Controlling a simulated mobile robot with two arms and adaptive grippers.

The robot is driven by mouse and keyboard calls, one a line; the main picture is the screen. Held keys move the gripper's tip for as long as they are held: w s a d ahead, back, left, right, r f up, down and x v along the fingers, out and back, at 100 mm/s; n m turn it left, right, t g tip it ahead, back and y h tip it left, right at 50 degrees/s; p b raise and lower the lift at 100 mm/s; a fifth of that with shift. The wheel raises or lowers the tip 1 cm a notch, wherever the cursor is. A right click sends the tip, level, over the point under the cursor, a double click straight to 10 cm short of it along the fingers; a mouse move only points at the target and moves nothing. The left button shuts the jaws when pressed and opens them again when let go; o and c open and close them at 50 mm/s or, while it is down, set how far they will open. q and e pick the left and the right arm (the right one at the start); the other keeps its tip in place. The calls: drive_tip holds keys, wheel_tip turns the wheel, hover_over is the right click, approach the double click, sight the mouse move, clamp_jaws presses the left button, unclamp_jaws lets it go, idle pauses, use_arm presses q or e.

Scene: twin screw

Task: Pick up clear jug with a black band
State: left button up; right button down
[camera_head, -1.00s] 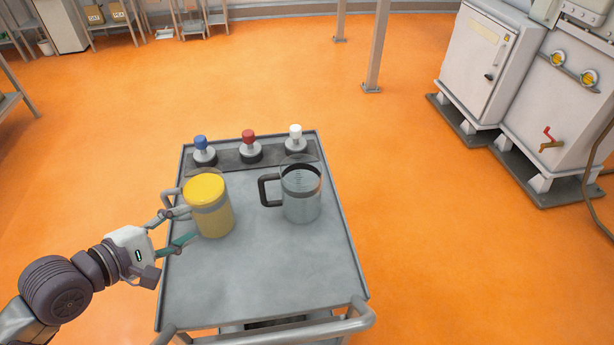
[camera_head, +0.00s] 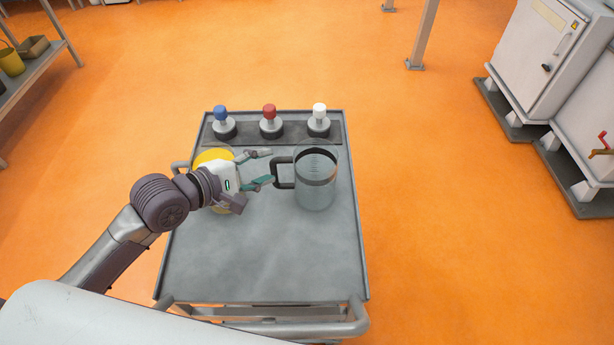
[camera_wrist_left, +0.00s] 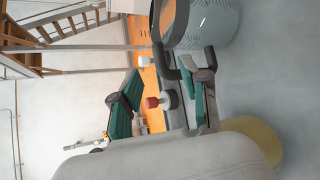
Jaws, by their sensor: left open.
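The clear jug with a black band (camera_head: 317,180) stands upright on the right half of the grey cart top. Its black handle (camera_head: 283,173) points left. My left gripper (camera_head: 268,168) is open, with its fingertips just left of the handle. In the left wrist view the jug (camera_wrist_left: 210,25) is at the top, and the open fingers of my left gripper (camera_wrist_left: 165,92) show below it. One finger looks close to the handle; I cannot tell whether they touch. My right gripper is not in view.
A jug with yellow contents (camera_head: 212,156) stands behind my left gripper, partly hidden. Blue (camera_head: 221,113), red (camera_head: 269,112) and white (camera_head: 319,111) knobbed pieces stand along the back of the cart (camera_head: 265,265). The front of the cart top is clear.

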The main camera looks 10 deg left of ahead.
sight(283, 161)
use_arm(q)
drive_tip(key=x, duration=0.4)
drive_tip(key=shift+s+d+r, duration=0.1)
drive_tip(key=shift+d, duration=0.1)
drive_tip(key=shift+w+d+f, duration=0.25)
drive_tip(key=shift+w+d, duration=0.05)
drive_tip(key=shift+w, duration=0.05)
drive_tip(key=shift+s, duration=0.1)
drive_tip(key=shift+c, duration=0.9)
drive_tip(key=c, duration=0.6)
clamp_jaws()
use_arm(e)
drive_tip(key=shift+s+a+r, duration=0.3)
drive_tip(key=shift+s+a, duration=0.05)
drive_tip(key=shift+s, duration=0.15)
